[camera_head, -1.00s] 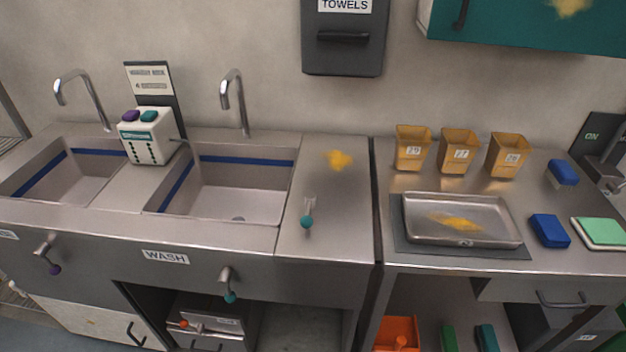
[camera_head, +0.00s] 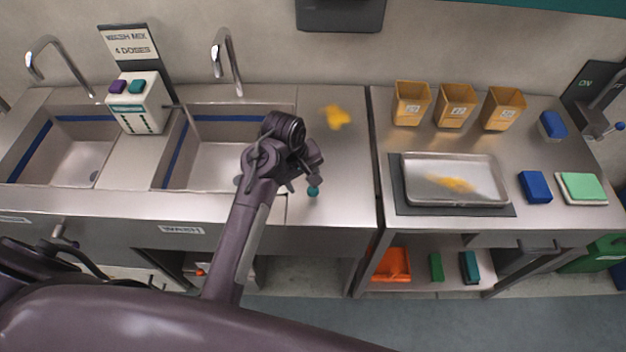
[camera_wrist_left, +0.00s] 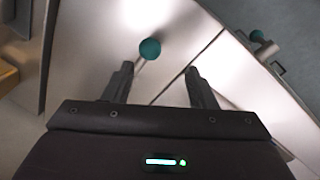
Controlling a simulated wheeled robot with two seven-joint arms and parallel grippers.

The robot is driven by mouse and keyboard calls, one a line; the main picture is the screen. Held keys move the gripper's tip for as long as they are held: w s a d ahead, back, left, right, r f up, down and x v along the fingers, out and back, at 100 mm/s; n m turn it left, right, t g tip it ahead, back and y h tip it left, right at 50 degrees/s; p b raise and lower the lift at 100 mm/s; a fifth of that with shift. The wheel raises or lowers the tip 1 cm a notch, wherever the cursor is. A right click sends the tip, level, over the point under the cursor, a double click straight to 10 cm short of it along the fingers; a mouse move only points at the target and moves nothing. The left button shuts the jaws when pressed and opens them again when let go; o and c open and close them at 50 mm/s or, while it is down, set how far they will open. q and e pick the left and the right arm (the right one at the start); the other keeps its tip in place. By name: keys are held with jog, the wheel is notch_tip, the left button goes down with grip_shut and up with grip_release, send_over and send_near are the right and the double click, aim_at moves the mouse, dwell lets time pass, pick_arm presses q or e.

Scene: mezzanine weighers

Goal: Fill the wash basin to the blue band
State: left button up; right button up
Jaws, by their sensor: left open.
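The wash basin (camera_head: 215,165) is the right-hand steel sink, above the WASH label (camera_head: 181,230). Its blue band (camera_head: 175,150) runs along the inner walls, and I see no water on the visible floor. My arm hides its front right part. A curved tap (camera_head: 224,60) stands behind it. A teal-knobbed lever (camera_head: 313,190) stands on the counter right of the basin. My left gripper (camera_head: 314,167) is open and empty just above and behind this knob. In the left wrist view the knob (camera_wrist_left: 150,49) is just beyond the open fingertips (camera_wrist_left: 158,70), apart from them. My right gripper is out of view.
A dispenser (camera_head: 137,105) with purple and teal buttons stands between the sinks. A second teal knob (camera_wrist_left: 257,36) shows at the counter's front. The right table holds a steel tray (camera_head: 455,202), several tan cups (camera_head: 456,105) and blue blocks (camera_head: 536,187).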

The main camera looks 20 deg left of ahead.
aim_at(311, 189)
pick_arm(q)
jog(key=shift+w+d+r+n, duration=0.3)
jog(key=shift+w+d+n, duration=0.15)
jog(key=shift+w, duration=0.15)
jog(key=f, duration=0.2)
jog(key=f+p, duration=0.1)
jog(key=f, duration=0.1)
jog(key=w+f+p, duration=0.1)
jog(key=f, duration=0.1)
jog(key=shift+d, duration=0.25)
jog(key=shift+d+f, duration=0.1)
jog(key=shift+f, duration=0.65)
jog(key=c, duration=0.4)
jog(key=shift+w, duration=0.1)
grip_shut()
